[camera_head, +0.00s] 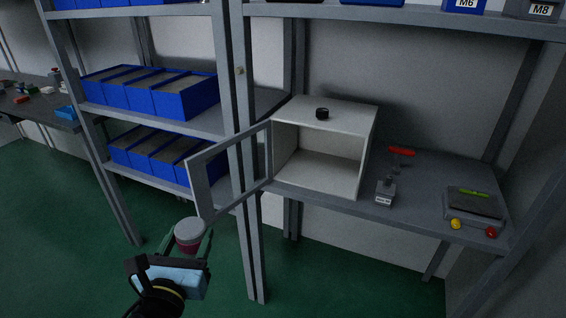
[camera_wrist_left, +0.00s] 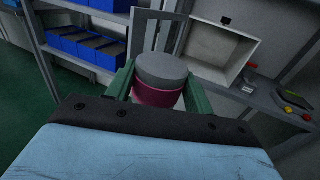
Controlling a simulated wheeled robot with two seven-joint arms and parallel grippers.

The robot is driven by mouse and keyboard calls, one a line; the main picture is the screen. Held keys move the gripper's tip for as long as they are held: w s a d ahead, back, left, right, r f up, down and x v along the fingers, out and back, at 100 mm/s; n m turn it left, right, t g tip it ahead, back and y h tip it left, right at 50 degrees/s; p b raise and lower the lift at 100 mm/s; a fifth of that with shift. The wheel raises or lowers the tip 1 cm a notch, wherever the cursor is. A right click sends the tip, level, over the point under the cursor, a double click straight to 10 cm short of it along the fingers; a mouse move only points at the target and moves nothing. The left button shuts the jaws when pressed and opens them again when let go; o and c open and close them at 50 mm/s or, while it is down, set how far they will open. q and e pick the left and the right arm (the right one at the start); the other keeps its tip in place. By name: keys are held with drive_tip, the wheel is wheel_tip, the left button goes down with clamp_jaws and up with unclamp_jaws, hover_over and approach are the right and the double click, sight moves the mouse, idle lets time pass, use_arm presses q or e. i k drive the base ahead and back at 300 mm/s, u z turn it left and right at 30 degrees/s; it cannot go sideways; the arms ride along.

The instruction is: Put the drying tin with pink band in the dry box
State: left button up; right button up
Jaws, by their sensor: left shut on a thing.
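The drying tin with pink band (camera_head: 188,236) is a short grey cylinder with a dark pink band around it. My left gripper (camera_head: 192,245) is shut on it and holds it upright in the air, low and left of the dry box. In the left wrist view the tin (camera_wrist_left: 160,77) sits between the green fingers of the gripper (camera_wrist_left: 160,90). The dry box (camera_head: 368,150) is a white box on the bench shelf, with its framed door (camera_head: 199,190) swung open to the left. Its visible interior looks empty. My right gripper is not seen.
A small black knob-like thing (camera_head: 322,113) is on top of the box. A small grey press-like tool with a red handle (camera_head: 401,151) and a scale-like device (camera_head: 474,203) stand to the right. A shelf post (camera_head: 246,200) rises between the tin and the box. Blue bins (camera_head: 185,101) fill the left shelves.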

sight(310, 176)
drive_tip(key=z, duration=0.3)
drive_tip(key=i, duration=1)
drive_tip(key=z, duration=0.8)
